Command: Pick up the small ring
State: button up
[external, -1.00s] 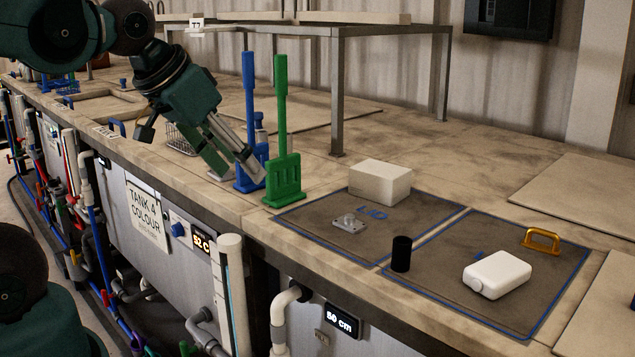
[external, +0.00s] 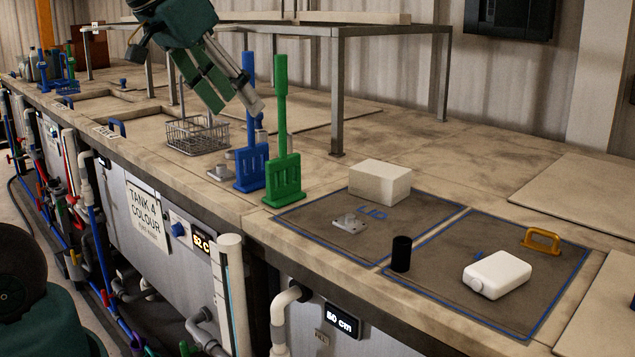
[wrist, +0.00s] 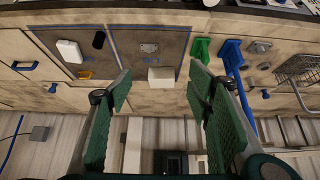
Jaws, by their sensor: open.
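I cannot make out a small ring in any view. My gripper (external: 238,106) is raised above the bench, behind and above the blue and green paddles. Its jaws are apart with nothing between them. In the wrist view my gripper (wrist: 160,77) also shows open, its two green fingers spread. A small grey metal fitting (external: 350,223) lies on the dark lid panel, and another grey fitting (external: 219,181) lies left of the blue paddle; neither clearly shows as a ring.
The blue paddle (external: 251,166) and green paddle (external: 284,180) stand upright near the front edge. A wire basket (external: 197,136), white block (external: 380,182), black cylinder (external: 401,254), white bottle (external: 498,275) and yellow handle (external: 541,240) are on the bench. A metal frame (external: 443,80) stands behind.

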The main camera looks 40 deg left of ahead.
jog(key=w+a+r+n+g+y, duration=0.1)
jog(key=w+a+r+n+g, duration=0.2)
jog(key=w+a, duration=0.5)
jog(key=w+a+r+n, duration=0.3)
jog(key=w+a+r, duration=0.35)
jog(key=w, duration=0.25)
jog(key=w+a+f+n+g, duration=0.1)
jog(key=w+a+n, duration=0.2)
jog(key=w+a, duration=0.5)
jog(key=w+a+f+n+g, duration=0.15)
jog(key=w+a, duration=0.35)
jog(key=a, duration=0.7)
jog(key=w+a+f+n+g, duration=0.1)
jog(key=a+f+n, duration=0.15)
jog(key=a, duration=0.35)
jog(key=w+a+f+n+h, duration=0.1)
jog(key=w+a+f, duration=0.15)
jog(key=a, duration=0.45)
jog(key=w+a+f+n+g, duration=0.1)
jog(key=a+f+n, duration=0.15)
jog(key=a, duration=0.35)
notch_tip(320, 180, down, 20)
jog(key=shift+s+d+m, duration=0.2)
jog(key=shift+s+m, duration=0.05)
jog(key=shift+m, duration=0.2)
jog(key=shift+f+t, duration=0.25)
jog(key=shift+f, duration=1.15)
jog(key=shift+f, duration=0.15)
